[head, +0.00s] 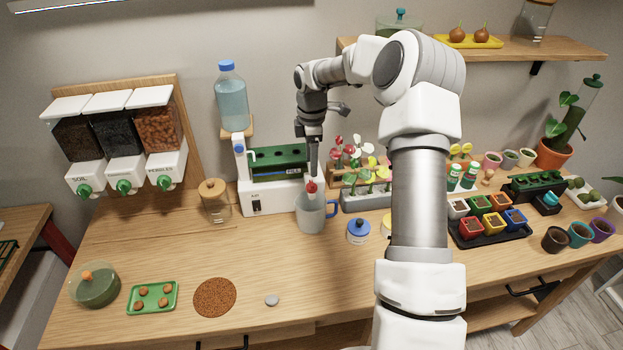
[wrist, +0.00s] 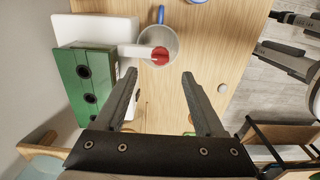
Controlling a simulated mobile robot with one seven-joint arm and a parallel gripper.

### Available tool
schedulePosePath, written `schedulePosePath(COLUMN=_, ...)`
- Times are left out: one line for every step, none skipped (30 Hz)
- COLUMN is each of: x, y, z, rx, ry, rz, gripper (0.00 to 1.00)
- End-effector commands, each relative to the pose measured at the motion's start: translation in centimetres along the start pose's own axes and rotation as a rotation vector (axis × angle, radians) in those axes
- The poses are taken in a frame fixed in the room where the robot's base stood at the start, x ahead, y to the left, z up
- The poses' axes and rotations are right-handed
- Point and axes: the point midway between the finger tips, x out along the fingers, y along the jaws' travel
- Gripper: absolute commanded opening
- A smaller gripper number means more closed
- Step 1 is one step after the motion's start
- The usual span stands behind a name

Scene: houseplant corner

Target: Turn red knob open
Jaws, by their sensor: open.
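The red knob (head: 311,187) sits at the front of the white dispenser (head: 267,194), above a grey mug (head: 312,214) with a blue handle. In the wrist view the red knob (wrist: 160,56) shows at the end of a white spout (wrist: 136,52), with the mug (wrist: 172,40) beneath it. My gripper (head: 314,160) is above the knob and points down. In the wrist view my gripper (wrist: 160,74) is open and empty, its two fingers spread apart. The knob appears just beyond the fingertips, between their lines. I cannot tell the exact height gap.
A green holder with dark holes (head: 279,163) sits on the dispenser, close to my gripper. A water bottle (head: 231,95) stands behind left, and a glass jar (head: 214,201) left. A flower rack (head: 365,198) and blue-lidded jar (head: 358,231) are to the right.

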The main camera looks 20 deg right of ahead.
Motion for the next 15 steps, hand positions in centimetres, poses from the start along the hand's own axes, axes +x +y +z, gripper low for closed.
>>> schedulePosePath(x=1.1, y=-0.1, z=0.0, rx=0.000, ry=0.001, rz=-0.005, gripper=0.71)
schedulePosePath(x=1.8, y=-0.1, z=-0.1, rx=0.000, ry=0.002, rz=-0.005, gripper=0.71)
schedulePosePath(x=2.6, y=-0.1, z=0.0, rx=0.000, ry=0.001, rz=-0.006, gripper=0.71)
schedulePosePath(x=3.2, y=-0.1, z=0.0, rx=0.000, ry=0.001, rz=-0.004, gripper=0.71)
schedulePosePath(x=3.7, y=-0.1, z=-0.1, rx=0.000, ry=0.001, rz=-0.004, gripper=0.71)
schedulePosePath(x=4.4, y=-0.1, z=-0.1, rx=0.000, ry=0.002, rz=-0.004, gripper=0.71)
schedulePosePath(x=4.9, y=-0.1, z=-0.1, rx=0.000, ry=0.002, rz=-0.003, gripper=0.71)
schedulePosePath(x=5.3, y=-0.1, z=-0.1, rx=0.000, ry=0.001, rz=-0.003, gripper=0.71)
schedulePosePath(x=5.8, y=-0.1, z=-0.1, rx=0.000, ry=0.001, rz=-0.002, gripper=0.71)
schedulePosePath(x=6.2, y=0.0, z=-0.1, rx=0.000, ry=0.001, rz=-0.002, gripper=0.71)
schedulePosePath(x=6.5, y=0.0, z=-0.1, rx=0.001, ry=0.001, rz=-0.001, gripper=0.71)
schedulePosePath(x=6.8, y=0.0, z=-0.1, rx=0.001, ry=0.001, rz=-0.001, gripper=0.71)
schedulePosePath(x=7.0, y=-0.1, z=-0.1, rx=0.000, ry=0.001, rz=-0.002, gripper=0.71)
schedulePosePath(x=7.2, y=-0.1, z=-0.1, rx=0.000, ry=0.001, rz=-0.001, gripper=0.71)
schedulePosePath(x=7.3, y=0.0, z=-0.1, rx=0.000, ry=0.001, rz=-0.001, gripper=0.71)
